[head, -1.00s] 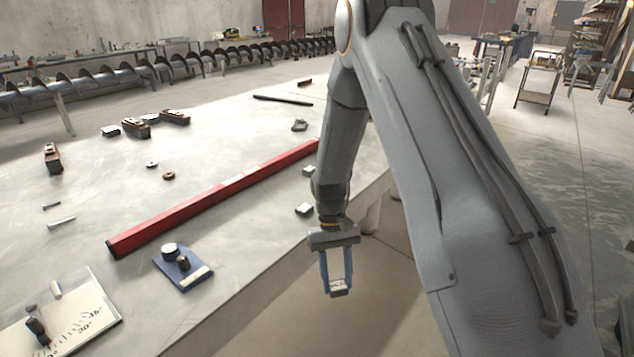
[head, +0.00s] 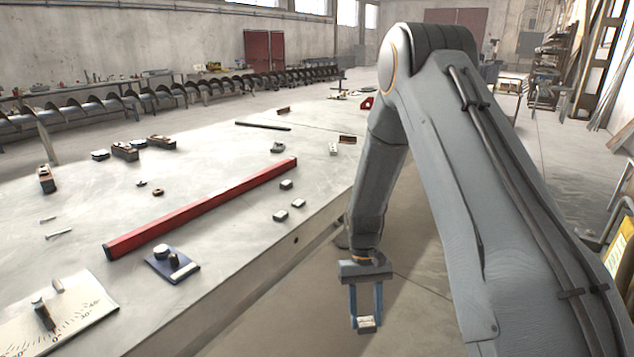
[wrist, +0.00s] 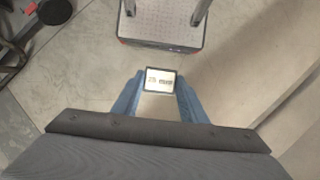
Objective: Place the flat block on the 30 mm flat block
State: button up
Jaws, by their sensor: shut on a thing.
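My gripper (head: 367,318) is shut on a small flat metal block (head: 367,325) and holds it off the table, over the floor beyond the table's right edge. In the wrist view the held block (wrist: 160,80) lies between the blue fingers with its top face showing a marking that looks like "25 mm". Three small flat blocks lie on the table near its right edge: a near one (head: 280,216), a middle one (head: 297,203) and a farther one (head: 286,185). Their markings are too small to read, so I cannot tell which is the 30 mm one.
A long red bar (head: 205,207) lies across the grey table (head: 215,255). A blue plate with small parts (head: 172,265) and an angle-marked board (head: 75,310) are at the near left. The wrist view shows a textured platform (wrist: 165,22) on the floor ahead.

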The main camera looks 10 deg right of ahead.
aim_at(287, 182)
jog(key=z, duration=0.7)
jog(key=i, duration=0.75)
jog(key=u, duration=1.65)
